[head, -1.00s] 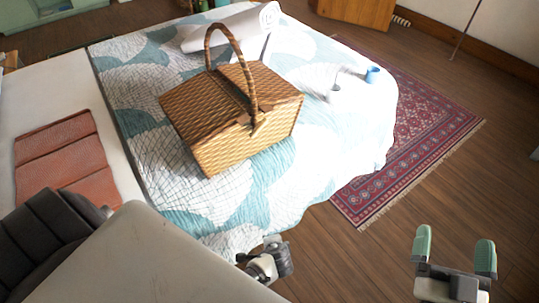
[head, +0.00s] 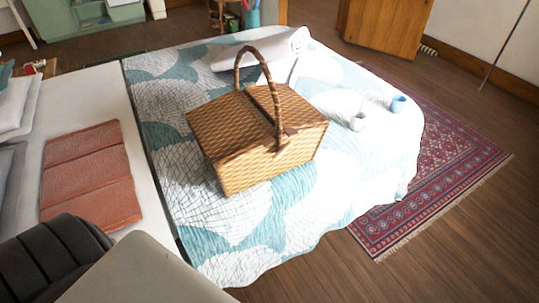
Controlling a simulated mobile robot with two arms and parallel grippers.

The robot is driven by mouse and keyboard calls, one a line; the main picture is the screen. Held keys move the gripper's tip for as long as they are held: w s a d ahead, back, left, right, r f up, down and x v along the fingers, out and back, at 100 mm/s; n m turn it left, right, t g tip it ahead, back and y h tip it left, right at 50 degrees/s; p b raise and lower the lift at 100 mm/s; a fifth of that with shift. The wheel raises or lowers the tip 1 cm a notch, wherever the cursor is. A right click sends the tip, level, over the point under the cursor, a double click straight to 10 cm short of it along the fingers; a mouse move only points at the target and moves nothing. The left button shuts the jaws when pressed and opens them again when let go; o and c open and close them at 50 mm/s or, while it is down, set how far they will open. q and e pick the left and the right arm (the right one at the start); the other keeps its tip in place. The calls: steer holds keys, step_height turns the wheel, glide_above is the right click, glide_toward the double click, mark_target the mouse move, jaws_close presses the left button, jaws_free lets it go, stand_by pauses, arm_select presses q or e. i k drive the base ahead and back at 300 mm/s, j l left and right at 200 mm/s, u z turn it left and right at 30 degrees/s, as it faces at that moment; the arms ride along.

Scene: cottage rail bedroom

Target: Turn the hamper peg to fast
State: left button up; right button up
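A wicker hamper (head: 240,165) with an upright arched handle (head: 237,72) stands on the quilted bed, its lid shut. On its front face, just under the lid's edge, a small peg (head: 282,140) shows; it is too small to tell which way it is turned. Neither of my grippers is in the head view. Only dark and pale parts of my own body show at the lower left, well apart from the hamper.
The bed's quilt (head: 300,215) is clear in front of the hamper. A rolled white item (head: 255,50) lies behind it. A patterned rug (head: 450,160) covers the floor.

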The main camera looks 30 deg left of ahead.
mark_target(282, 151)
steer(key=i+l+u, duration=0.1)
steer(key=u, duration=0.3)
steer(key=i+l+u, duration=0.1)
steer(key=u, duration=0.35)
steer(key=l+u, duration=0.2)
steer(key=u, duration=0.2)
steer(key=i+l+u, duration=0.1)
steer(key=u, duration=0.35)
steer(key=l, duration=0.1)
